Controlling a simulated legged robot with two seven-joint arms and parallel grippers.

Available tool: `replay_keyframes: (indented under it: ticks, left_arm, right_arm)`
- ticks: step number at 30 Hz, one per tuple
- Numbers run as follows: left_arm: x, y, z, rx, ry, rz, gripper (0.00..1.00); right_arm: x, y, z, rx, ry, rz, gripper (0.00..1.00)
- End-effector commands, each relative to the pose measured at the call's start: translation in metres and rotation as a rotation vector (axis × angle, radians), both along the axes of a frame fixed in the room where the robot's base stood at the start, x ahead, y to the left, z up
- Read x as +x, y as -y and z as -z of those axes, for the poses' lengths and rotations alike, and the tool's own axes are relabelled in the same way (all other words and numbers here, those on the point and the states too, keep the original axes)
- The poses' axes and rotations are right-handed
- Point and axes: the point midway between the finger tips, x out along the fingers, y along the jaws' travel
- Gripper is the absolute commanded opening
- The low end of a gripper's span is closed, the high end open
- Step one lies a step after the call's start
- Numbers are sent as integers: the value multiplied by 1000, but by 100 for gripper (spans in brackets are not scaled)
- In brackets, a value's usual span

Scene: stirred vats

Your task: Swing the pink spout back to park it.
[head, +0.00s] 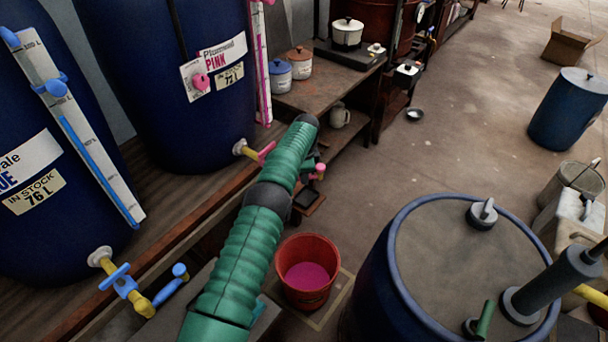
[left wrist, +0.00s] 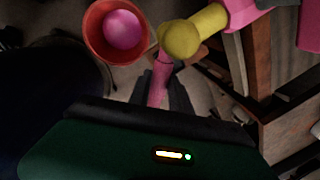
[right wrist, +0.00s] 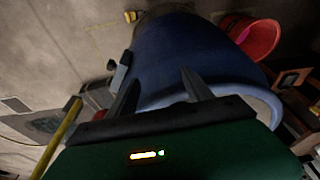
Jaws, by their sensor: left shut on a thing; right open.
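The pink spout shows in the left wrist view as a yellow elbow (left wrist: 182,38) with a pink handle (left wrist: 158,85). My left gripper (left wrist: 160,98) is shut on that pink handle. In the head view my left gripper (head: 312,180) is partly hidden by my own green arm, with a bit of pink (head: 318,170) beside it. The pink vat (head: 170,100) carries a yellow outlet with a pink tap part (head: 266,152); the rest of the spout is hidden there. A red bucket (head: 307,254) holds pink liquid. My right gripper (right wrist: 157,90) is open and empty near the blue drum.
A blue vat (head: 45,150) with a blue tap (head: 118,278) stands at left. A large lidded blue drum (head: 395,290) stands right of the bucket. A bench (head: 308,98) with jars lies beyond my left arm. Open floor (head: 480,110) extends behind the drum.

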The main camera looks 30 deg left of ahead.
Motion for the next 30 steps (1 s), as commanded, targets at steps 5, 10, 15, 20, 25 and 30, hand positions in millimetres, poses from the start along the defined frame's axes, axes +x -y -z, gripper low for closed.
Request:
replay_keyframes:
  ticks: [5,10,15,20,25,30]
  left_arm:
    - [1,-2,-2,5,4,1,32]
    - [0,-1,-1,3,3,1,45]
    - [0,-1,-1,1,1,1,45]
    - [0,1,-12,1,3,1,45]
    - [-6,6,-53,1,4,1,45]
    - [-13,12,-103,1,5,2,45]
  right_arm:
    - [0,0,0,0,0,0,59]
    - [0,0,0,0,0,0,59]
    - [0,0,0,0,0,0,59]
    - [0,0,-3,0,0,0,59]
    - [0,0,-10,0,0,0,59]
    - [0,0,-16,0,0,0,59]
